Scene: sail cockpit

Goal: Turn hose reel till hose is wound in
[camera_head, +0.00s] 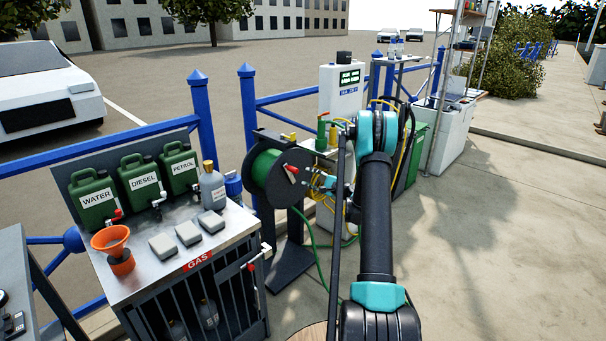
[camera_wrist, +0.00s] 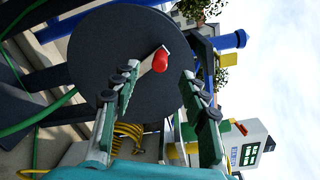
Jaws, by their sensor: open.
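The hose reel (camera_head: 262,182) is a dark disc with a green drum, mounted on a dark stand beside the blue railing. Its crank has a red knob (camera_head: 291,169) on the near face. The green hose (camera_head: 318,258) hangs from the reel and runs along the ground. My gripper (camera_head: 316,183) is open just right of the knob. In the wrist view, the reel's disc (camera_wrist: 105,45) fills the upper left. The red knob (camera_wrist: 160,60) appears between the tips of my open gripper (camera_wrist: 159,82), with no clear contact. I cannot tell the depth gap.
A metal cabinet (camera_head: 165,262) with green jerrycans, a grey bottle and an orange funnel stands to the left. A white pump box (camera_head: 341,90) and coiled yellow hose are behind my arm. Blue railing (camera_head: 203,110) runs behind. Open pavement (camera_head: 500,240) lies to the right.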

